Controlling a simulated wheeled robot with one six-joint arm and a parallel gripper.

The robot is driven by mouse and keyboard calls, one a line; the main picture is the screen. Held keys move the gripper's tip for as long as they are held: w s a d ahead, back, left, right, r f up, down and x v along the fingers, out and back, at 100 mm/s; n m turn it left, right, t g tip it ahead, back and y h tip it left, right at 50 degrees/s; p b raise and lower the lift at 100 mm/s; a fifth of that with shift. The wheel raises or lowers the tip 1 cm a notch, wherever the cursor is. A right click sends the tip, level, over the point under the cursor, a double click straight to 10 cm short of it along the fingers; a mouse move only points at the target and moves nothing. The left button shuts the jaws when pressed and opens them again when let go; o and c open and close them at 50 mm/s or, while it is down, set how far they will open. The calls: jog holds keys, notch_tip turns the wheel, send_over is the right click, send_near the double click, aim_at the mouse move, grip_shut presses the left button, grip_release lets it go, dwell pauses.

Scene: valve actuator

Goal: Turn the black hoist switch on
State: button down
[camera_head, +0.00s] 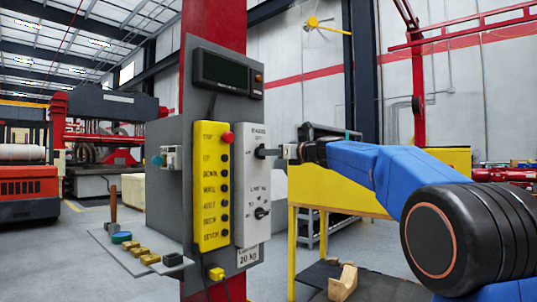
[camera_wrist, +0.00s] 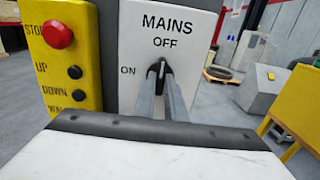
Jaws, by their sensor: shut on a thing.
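The black switch (camera_wrist: 161,67) is the upper knob on a white panel (camera_wrist: 208,50), below the words MAINS and OFF, with ON to its left. It stands roughly upright, in line with OFF. My gripper (camera_wrist: 162,78) is shut on it, one grey finger on each side; the fingers hide part of the knob. In the head view the switch (camera_head: 264,152) shows on the white box (camera_head: 249,185), with my gripper (camera_head: 282,152) reaching it from the right. A second black knob (camera_head: 262,213) sits lower on that box, apart from my gripper.
A yellow button box (camera_head: 211,185) with a red button (camera_head: 228,138) stands just left of the white box. A dark display (camera_head: 226,73) is above. A small shelf (camera_head: 138,256) with loose parts juts out at lower left. A yellow bench (camera_head: 340,195) stands behind my arm.

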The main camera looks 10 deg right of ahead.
jog(key=shift+n, duration=0.3)
jog(key=shift+f+n, duration=0.15)
jog(key=shift+n, duration=8.05)
jog(key=c, duration=1.8)
grip_release()
jog(key=shift+s, duration=0.15)
jog(key=v, duration=1.7)
